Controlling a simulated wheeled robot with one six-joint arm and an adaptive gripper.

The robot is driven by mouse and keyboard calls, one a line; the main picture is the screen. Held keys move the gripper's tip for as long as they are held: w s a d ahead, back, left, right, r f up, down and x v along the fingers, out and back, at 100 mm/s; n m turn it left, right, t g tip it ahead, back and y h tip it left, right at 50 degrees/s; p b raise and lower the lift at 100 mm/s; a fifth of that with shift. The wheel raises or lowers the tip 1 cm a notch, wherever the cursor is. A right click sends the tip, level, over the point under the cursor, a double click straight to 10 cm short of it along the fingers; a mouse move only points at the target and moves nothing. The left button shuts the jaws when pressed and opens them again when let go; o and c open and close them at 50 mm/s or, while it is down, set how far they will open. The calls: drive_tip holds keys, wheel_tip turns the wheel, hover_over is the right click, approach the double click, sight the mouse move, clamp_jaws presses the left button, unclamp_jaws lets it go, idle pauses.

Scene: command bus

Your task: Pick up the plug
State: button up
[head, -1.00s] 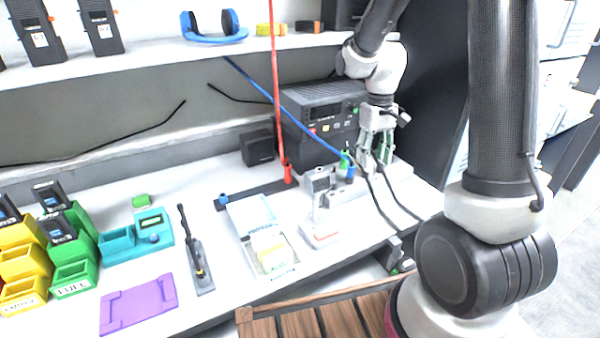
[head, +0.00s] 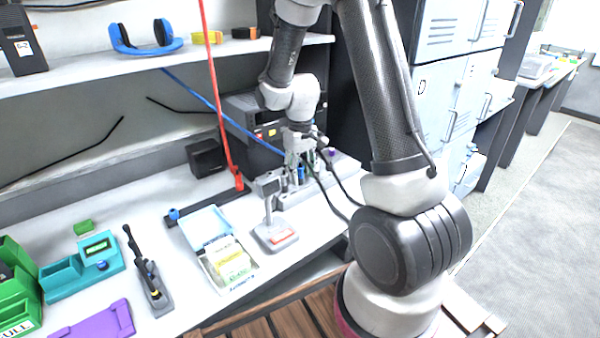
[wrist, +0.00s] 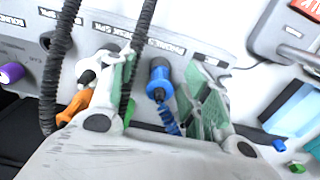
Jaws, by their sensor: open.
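A blue plug (wrist: 160,78) with a coiled blue cord sits upright at the label strip in the wrist view. Part of it also shows in the head view (head: 301,175) below my gripper (head: 298,160). In the wrist view, my gripper (wrist: 163,72) is open, with one green-padded finger on each side of the blue plug. I cannot tell whether either finger touches it. An orange plug (wrist: 76,106) is left of the left finger, and a purple piece (wrist: 12,72) is at the far left. A green piece is partly hidden behind the left finger.
Dark cables cross the wrist view. A grey stand (head: 272,232) and an open white box (head: 222,277) are on the bench (head: 185,310) left of my gripper. A black radio unit (head: 240,105) stands behind. A red cord (head: 216,85) hangs left of it.

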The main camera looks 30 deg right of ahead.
sight(300, 163)
drive_tip(key=c, duration=1)
drive_tip(key=shift+r, duration=0.1)
wheel_tip(300, 163, up, 10)
drive_tip(key=shift+f, duration=0.1)
